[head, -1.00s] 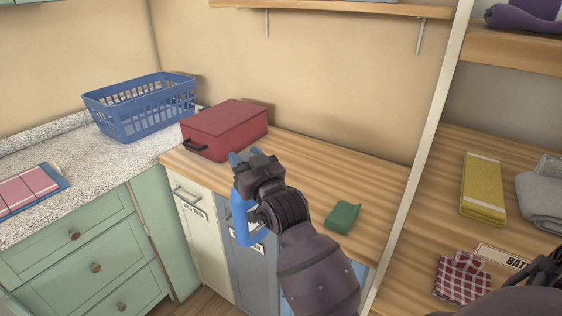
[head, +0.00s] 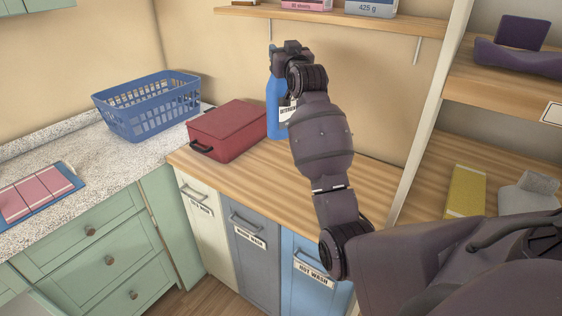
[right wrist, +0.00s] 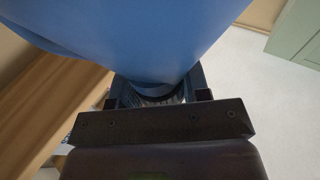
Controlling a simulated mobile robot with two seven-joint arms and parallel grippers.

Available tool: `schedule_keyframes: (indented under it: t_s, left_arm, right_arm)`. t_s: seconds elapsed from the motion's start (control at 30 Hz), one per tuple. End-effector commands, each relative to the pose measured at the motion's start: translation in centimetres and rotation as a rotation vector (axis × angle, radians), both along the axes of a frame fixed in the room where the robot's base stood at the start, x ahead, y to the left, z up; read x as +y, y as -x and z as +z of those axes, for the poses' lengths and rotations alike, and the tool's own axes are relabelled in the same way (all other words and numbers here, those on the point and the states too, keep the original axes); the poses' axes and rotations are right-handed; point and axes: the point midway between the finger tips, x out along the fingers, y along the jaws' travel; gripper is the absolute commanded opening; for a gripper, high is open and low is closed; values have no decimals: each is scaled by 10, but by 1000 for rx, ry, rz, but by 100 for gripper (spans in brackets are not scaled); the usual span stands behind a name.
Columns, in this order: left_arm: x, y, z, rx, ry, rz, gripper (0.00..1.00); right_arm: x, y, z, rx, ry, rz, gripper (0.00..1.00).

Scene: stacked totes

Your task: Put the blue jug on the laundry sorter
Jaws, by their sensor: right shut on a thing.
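The blue jug (head: 276,112) with a white label is upright beside the red case, at the back of the laundry sorter's wooden top (head: 225,165). I cannot tell whether its base touches the top. My right gripper (head: 290,50) is shut on the jug's upper part, and my forearm hides part of the jug. In the right wrist view the jug (right wrist: 150,40) fills the upper middle, between the fingers. The sorter has pull-out fronts below, one labelled HOT WASH (head: 314,272). My left gripper is not in view.
A red case (head: 228,130) stands on the sorter's top left of the jug. A blue basket (head: 146,105) sits on the speckled counter. A wall shelf (head: 340,22) with boxes is above the gripper.

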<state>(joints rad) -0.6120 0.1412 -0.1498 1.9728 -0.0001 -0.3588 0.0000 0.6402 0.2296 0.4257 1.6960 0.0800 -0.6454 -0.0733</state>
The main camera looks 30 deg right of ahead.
Motion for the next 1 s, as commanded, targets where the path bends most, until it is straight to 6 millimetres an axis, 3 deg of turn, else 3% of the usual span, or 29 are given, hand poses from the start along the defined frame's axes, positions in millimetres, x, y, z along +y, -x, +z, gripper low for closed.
schedule_keyframes:
  t_s: [0.17, 0.7, 1.0]
  left_arm:
    - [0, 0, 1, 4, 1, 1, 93]
    - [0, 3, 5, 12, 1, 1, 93]
    - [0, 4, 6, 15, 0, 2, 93]
  right_arm:
    - [-3, -1, -10, -1, 0, -3, 0]
    - [-2, -1, -112, -1, 0, -2, 0]
    - [-3, -1, -148, -5, 2, -2, 0]
